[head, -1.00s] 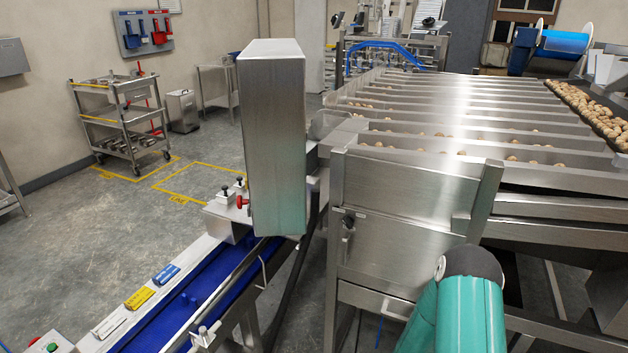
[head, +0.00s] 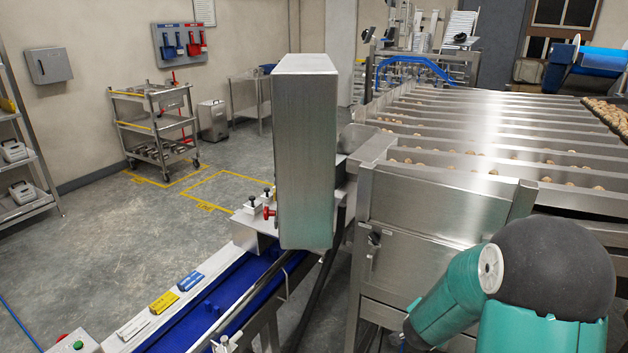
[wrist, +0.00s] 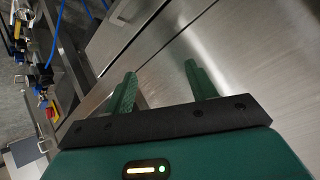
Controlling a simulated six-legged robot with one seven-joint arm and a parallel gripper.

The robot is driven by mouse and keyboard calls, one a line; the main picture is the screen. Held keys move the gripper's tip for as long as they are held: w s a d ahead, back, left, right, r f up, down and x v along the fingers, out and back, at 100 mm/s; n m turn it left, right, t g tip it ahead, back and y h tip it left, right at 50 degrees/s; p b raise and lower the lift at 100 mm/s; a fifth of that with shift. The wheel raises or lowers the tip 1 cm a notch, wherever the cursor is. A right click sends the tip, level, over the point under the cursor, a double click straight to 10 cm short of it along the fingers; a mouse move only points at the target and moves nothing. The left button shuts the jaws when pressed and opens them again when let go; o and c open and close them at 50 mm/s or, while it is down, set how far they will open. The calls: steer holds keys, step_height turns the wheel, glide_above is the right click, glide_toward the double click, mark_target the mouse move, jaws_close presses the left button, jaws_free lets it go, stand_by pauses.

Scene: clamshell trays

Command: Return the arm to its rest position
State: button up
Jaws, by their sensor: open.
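My gripper (wrist: 160,90) shows in the wrist view with its two green fingers apart and nothing between them. Beyond the fingers is a brushed steel panel, tilted in that view; I cannot tell how far it is from the fingertips. In the head view my arm (head: 465,290), teal with a large dark rounded joint, is at the lower right in front of the steel machine. The gripper itself is not visible in the head view.
The steel multi-lane machine (head: 435,207) with brown items in its lanes fills the right. A blue conveyor (head: 215,305) with a tall steel housing (head: 305,150) runs at centre-left. A trolley (head: 158,125) stands on open floor (head: 130,225) at the left.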

steer(key=s+a+r+n+y, duration=0.3)
steer(key=a+r+n, duration=0.1)
steer(key=a+r, duration=0.35)
steer(key=s+a+r+n+y, duration=0.3)
steer(key=a+r, duration=0.3)
steer(key=r, duration=0.3)
steer(key=s+a+r+n+g, duration=0.1)
steer(key=s+r, duration=0.3)
steer(key=s, duration=0.6)
steer(key=s+a+r+n+g, duration=0.1)
steer(key=s+a+r+n, duration=0.1)
steer(key=s, duration=0.8)
steer(key=r+n, duration=0.1)
steer(key=n, duration=0.1)
steer(key=shift+r+n+g, duration=0.3)
steer(key=shift+r, duration=0.05)
steer(key=c, duration=0.4)
steer(key=shift+d, duration=0.1)
steer(key=shift+c, duration=0.2)
steer(key=shift+d, duration=0.1)
